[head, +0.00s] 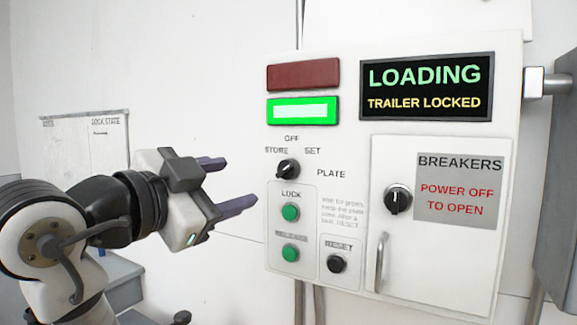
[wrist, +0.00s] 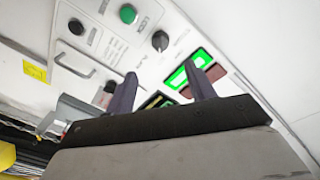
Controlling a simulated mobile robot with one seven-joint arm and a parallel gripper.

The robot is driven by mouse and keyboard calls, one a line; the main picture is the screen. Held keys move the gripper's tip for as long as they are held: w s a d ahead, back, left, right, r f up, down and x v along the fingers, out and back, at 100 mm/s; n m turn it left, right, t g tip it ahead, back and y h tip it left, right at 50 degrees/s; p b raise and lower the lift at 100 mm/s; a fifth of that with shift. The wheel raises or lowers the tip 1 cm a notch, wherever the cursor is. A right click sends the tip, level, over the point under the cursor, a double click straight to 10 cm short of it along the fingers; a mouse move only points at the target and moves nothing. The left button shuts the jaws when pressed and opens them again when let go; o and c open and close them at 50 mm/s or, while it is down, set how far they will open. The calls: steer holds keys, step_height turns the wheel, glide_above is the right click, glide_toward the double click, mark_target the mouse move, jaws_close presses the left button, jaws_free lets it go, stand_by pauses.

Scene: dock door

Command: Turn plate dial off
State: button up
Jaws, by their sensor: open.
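The plate dial (head: 287,169) is a black knob on the white control panel, with OFF printed above it, STORE and SET to its upper left and right, and PLATE beside it. Its exact pointer setting is too small to tell. It also shows in the wrist view (wrist: 160,41), beyond the fingers. My gripper (head: 241,180) is open and empty, left of the dial and apart from it, with its fingers pointing toward the panel. In the wrist view my two dark fingers (wrist: 160,70) stand well apart with nothing between them.
Below the dial are green LOCK (head: 290,212) and RELEASE (head: 290,253) buttons and a black RESET button (head: 337,264). A breaker door (head: 450,260) with a knob (head: 398,200) and handle (head: 381,262) is right. The green lamp (head: 302,111) is lit; the display (head: 427,87) reads LOADING, TRAILER LOCKED.

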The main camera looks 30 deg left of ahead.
mark_target(281, 171)
steer(key=w+p, duration=0.4)
steer(key=w, duration=0.7)
steer(key=shift+w+d+r, duration=0.1)
steer(key=shift+w, duration=0.65)
steer(key=shift+c, duration=0.4)
steer(key=c, duration=0.9)
